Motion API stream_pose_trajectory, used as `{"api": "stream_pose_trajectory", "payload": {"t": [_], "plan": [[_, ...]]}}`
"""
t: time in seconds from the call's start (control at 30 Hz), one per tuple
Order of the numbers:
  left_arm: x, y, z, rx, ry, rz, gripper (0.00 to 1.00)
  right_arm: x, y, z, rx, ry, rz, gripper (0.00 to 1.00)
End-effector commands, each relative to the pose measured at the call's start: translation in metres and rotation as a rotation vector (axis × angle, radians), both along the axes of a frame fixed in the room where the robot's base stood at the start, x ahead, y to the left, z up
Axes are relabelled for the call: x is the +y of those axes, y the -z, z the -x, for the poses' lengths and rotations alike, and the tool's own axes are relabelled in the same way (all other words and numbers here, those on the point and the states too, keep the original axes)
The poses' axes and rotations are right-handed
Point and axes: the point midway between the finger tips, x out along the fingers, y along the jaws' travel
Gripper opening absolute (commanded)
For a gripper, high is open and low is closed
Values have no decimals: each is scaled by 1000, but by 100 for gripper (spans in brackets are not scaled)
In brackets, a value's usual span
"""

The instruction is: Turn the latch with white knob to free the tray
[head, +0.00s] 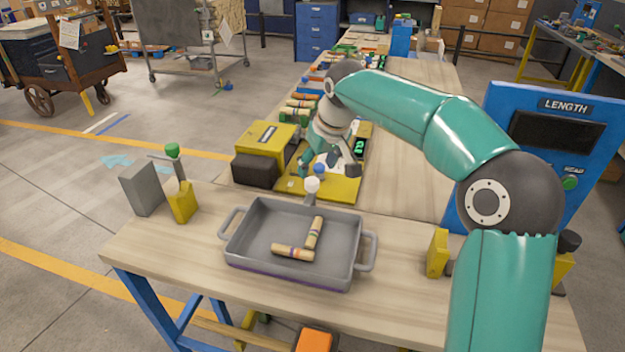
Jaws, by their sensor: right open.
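A grey tray (238,250) with two side handles sits on the wooden table. Two striped turned wood pieces (293,253) lie in it. The latch with the white knob (312,184) stands upright at the middle of the tray's far rim. A blue knob (320,169) shows just behind it, partly against my gripper. My right gripper (330,165) is open, pointing down above and just beyond the white knob. Its fingers appear apart from the white knob, with nothing seen between them but the background. My left gripper is not in view.
A yellow machine (265,145) with a small display stands behind the tray. A grey block and a green-knobbed yellow clamp (182,202) are at the left. A yellow block (437,252) and the blue LENGTH panel (560,125) are at the right. Table in front is clear.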

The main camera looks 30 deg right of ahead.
Motion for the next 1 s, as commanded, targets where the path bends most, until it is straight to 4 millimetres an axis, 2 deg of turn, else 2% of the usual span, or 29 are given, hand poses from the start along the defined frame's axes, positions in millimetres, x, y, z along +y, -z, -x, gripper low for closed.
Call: {"api": "stream_pose_trajectory", "payload": {"t": [0.03, 0.1, 0.3, 0.73, 0.77, 1.0], "plan": [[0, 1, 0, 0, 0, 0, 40, -1, 12, -3, 5, 1, -1, 61], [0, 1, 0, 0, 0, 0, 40, -2, 24, -8, 4, 2, 0, 61], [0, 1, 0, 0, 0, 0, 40, -2, 47, -19, 3, 1, -1, 61], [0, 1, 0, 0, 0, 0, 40, -3, 55, -22, 0, 2, 0, 61], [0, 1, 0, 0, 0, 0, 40, -3, 55, -22, 0, 2, 0, 58], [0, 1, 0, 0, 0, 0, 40, -3, 55, -22, 0, 2, 0, 18]]}}
